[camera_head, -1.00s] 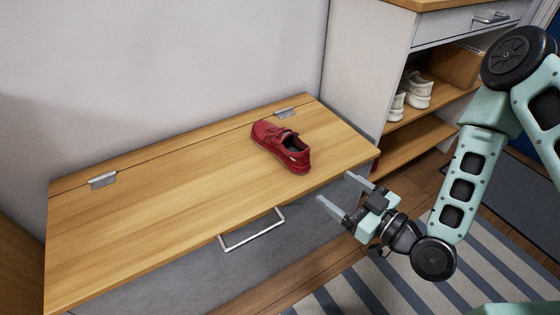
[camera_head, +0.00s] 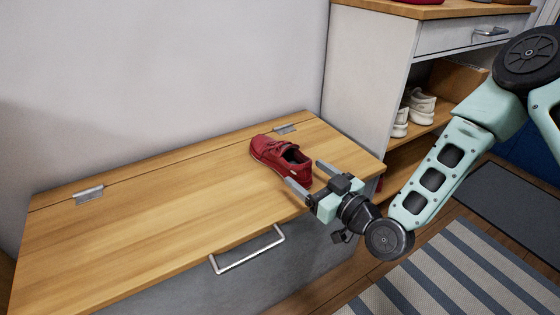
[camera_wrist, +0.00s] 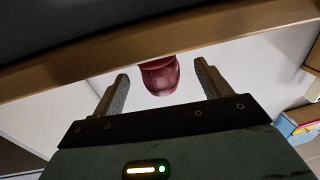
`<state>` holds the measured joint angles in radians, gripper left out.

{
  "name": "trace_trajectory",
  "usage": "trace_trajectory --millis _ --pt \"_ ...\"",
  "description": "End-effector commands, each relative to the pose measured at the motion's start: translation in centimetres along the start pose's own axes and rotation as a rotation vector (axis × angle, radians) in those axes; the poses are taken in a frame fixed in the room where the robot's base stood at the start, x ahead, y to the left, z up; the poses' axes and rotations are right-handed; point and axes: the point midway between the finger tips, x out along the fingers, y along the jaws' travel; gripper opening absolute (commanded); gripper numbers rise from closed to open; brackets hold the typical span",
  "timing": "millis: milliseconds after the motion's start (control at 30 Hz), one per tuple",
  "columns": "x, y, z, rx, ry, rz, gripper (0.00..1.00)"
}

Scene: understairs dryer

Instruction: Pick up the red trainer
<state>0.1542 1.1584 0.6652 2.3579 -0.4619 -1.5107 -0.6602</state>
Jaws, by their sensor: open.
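The red trainer (camera_head: 281,157) sits on the right part of the wooden bench top, its opening facing up and one end toward my gripper. My gripper (camera_head: 309,172) is open, at the bench's front edge, with its two fingers pointing at the near end of the trainer. In the wrist view the end of the red trainer (camera_wrist: 159,76) shows between and beyond the two open fingers (camera_wrist: 162,85). The fingers appear apart from the trainer, though the exact gap is hard to tell. The bench edge hides part of the trainer in the wrist view.
The wooden bench top (camera_head: 150,215) has a metal handle (camera_head: 247,250) at its front and hinges (camera_head: 88,194) along the back. A white shelf unit with white shoes (camera_head: 418,107) stands at the right. The bench top left of the trainer is clear.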

Motion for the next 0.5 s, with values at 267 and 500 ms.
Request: trace_trajectory --millis 267,500 --pt "3.2 0.3 0.3 -0.001 0.004 0.001 0.76" --pt "5.3 0.3 0.0 -0.001 0.000 0.000 0.76"
